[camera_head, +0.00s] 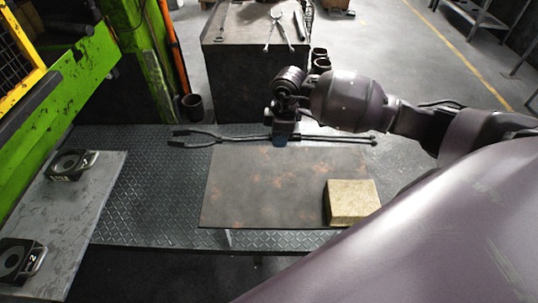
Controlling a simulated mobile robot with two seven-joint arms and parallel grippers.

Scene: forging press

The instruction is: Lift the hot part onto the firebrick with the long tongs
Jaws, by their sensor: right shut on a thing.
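The long tongs (232,138) lie crosswise along the far edge of the dark steel table, with their jaws to the left and rein ends to the right. My right gripper (283,136) is above the tongs and shut on them near mid-length, hiding that part. Whether the tongs are raised I cannot tell. The cream firebrick (353,203) sits at the table's near right corner, with nothing on it. No glowing part shows. Two dark blocks with round hollows, an upper one (70,165) and a lower one (19,261), sit on the left grey plate. My left gripper is not in view.
The dark table (262,187) is bare left of the firebrick. The grey plate (78,215) lies at left beside the green press frame (88,72). A dark bench (251,22) with hand tools stands behind. Tread-plate floor (150,200) lies between.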

